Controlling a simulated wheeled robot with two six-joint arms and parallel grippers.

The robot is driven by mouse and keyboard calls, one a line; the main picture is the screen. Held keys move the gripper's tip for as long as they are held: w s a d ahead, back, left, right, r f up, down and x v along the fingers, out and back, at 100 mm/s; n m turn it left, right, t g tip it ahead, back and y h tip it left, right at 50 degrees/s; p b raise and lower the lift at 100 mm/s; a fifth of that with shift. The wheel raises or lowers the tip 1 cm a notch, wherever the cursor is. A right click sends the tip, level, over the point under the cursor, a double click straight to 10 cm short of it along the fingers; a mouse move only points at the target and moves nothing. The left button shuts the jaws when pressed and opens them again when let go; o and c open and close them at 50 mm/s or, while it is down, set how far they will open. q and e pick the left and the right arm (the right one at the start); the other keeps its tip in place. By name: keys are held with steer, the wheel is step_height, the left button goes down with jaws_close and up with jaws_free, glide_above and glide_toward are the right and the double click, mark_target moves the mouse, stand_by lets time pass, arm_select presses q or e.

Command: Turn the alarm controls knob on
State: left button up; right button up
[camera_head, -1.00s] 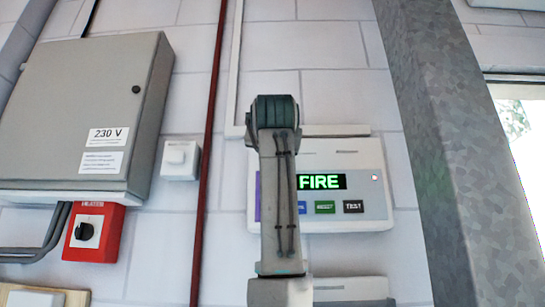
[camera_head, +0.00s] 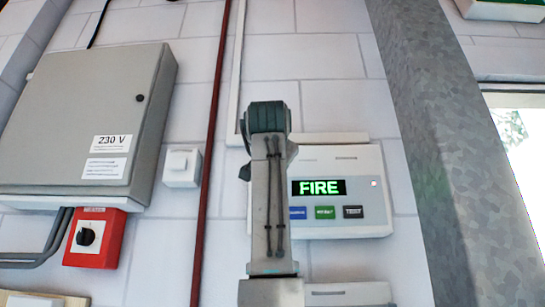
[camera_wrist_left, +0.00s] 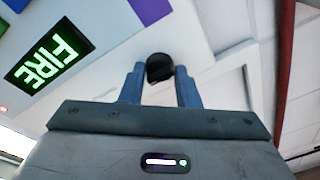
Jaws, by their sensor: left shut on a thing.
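My left gripper (camera_wrist_left: 160,76) is shut on a black knob (camera_wrist_left: 160,65), with one blue-grey finger on each side of it. The knob is by the edge of the white alarm panel. The panel (camera_head: 343,157) shows in the head view with a lit green FIRE display (camera_head: 319,187); the display also shows in the left wrist view (camera_wrist_left: 48,55). My left arm covers the left part of the panel, so the knob and fingertips are hidden in the head view. The knob's pointer direction cannot be told. My right gripper is not in view.
A grey 230 V cabinet (camera_head: 75,120) hangs at the left. Below it is a red box (camera_head: 108,240) with another black knob. A white switch (camera_head: 181,167) and a dark red pipe (camera_head: 211,150) lie between cabinet and panel. A grey column (camera_head: 440,140) stands right.

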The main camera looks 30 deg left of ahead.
arm_select(q)
steer(key=o, duration=0.9)
steer(key=shift+o, duration=0.2)
steer(key=b+v, duration=0.5)
steer(key=v, duration=0.5)
steer(key=shift+s+d, duration=0.25)
steer(key=shift+s, duration=0.05)
steer(key=shift+f, duration=0.1)
